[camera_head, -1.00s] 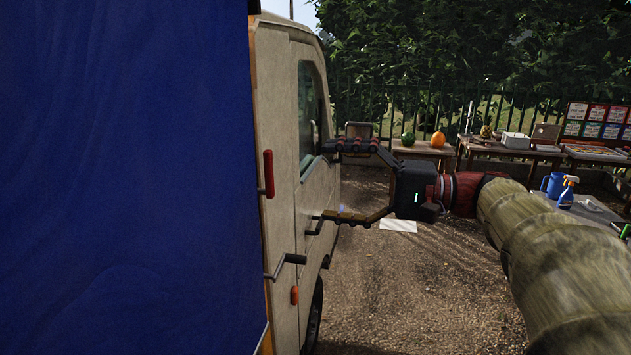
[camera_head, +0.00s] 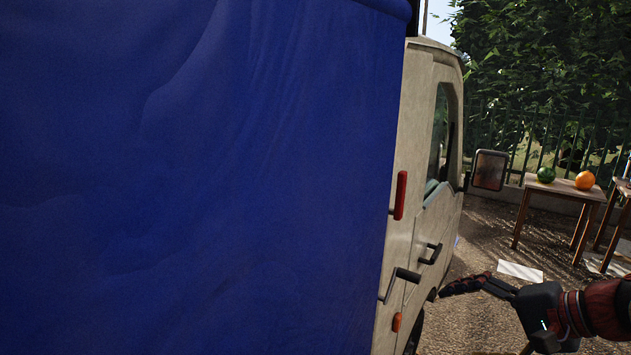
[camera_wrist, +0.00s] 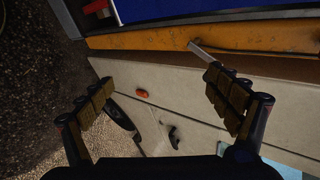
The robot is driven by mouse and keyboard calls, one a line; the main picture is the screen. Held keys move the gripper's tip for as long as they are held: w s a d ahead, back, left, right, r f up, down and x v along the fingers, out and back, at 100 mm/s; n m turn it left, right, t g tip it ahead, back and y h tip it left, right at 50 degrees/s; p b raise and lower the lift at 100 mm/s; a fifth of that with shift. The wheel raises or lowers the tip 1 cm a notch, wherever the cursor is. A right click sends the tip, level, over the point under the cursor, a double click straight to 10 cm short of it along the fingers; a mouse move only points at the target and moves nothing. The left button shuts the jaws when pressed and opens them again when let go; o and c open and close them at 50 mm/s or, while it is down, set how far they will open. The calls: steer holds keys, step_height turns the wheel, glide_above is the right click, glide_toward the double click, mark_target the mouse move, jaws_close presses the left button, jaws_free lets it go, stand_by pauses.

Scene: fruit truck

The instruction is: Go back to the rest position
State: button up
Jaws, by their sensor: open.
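My gripper (camera_wrist: 158,100) is open and empty in the wrist view, its two padded fingers spread wide. Beyond them are the truck's pale side (camera_wrist: 185,105) and its orange edge strip. In the head view one finger of my gripper shows at the lower right, in front of the gravel and to the right of the truck cab (camera_head: 436,190). A dark door handle (camera_head: 430,254) is on the cab to the left of the finger.
The blue truck cover (camera_head: 200,180) fills the left of the head view. The side mirror (camera_head: 489,170) sticks out from the cab. A wooden table (camera_head: 548,188) with a watermelon (camera_head: 546,174) and a pumpkin (camera_head: 585,180) stands by the fence.

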steer(key=s+a+f+n+g+h, duration=0.25)
steer(key=s+f+n+h, duration=0.3)
steer(key=s+f, duration=0.55)
steer(key=s+a+r+n+h, duration=0.1)
steer(key=s+a+r+n, duration=0.1)
steer(key=s+a+n, duration=0.2)
steer(key=shift+s+a+n+t, duration=0.25)
steer(key=shift+a+n+t, duration=0.15)
steer(key=shift+a, duration=0.7)
